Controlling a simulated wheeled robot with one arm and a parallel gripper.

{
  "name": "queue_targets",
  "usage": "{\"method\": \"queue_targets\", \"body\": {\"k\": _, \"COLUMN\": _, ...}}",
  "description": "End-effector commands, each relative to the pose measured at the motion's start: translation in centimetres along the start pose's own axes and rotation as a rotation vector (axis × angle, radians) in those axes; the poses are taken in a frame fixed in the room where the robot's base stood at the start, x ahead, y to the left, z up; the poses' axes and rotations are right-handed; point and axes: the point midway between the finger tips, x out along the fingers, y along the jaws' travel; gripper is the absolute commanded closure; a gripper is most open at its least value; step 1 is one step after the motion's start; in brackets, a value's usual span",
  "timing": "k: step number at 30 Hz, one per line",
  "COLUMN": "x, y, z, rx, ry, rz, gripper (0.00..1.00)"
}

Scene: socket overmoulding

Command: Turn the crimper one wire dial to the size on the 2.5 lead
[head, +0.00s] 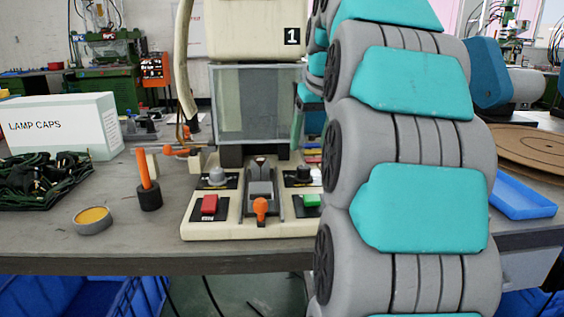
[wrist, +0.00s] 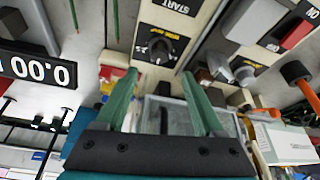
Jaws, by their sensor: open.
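Crimper one (head: 250,222) is a cream machine on the bench, marked 1. In the head view my arm hides most of the gripper. I cannot make out a 2.5 lead.
A grey dial (head: 217,177), red button (head: 209,204), orange-knobbed lever (head: 260,208) and green button (head: 311,200) crowd the base. An orange-handled tool (head: 148,180) stands to the left. A lamp caps box (head: 62,128) and dark cables (head: 45,180) lie further left.

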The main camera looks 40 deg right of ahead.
Motion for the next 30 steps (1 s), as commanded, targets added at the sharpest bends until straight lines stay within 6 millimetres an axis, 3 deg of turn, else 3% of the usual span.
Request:
{"method": "queue_targets", "body": {"k": 16, "x": 6.5, "y": -0.1, "z": 0.1, "rx": 0.001, "ry": -0.006, "rz": -0.002, "gripper": 0.3}}
{"method": "queue_targets", "body": {"k": 30, "x": 7.6, "y": -0.1, "z": 0.0, "rx": 0.0, "ry": -0.001, "rz": -0.001, "gripper": 0.31}}
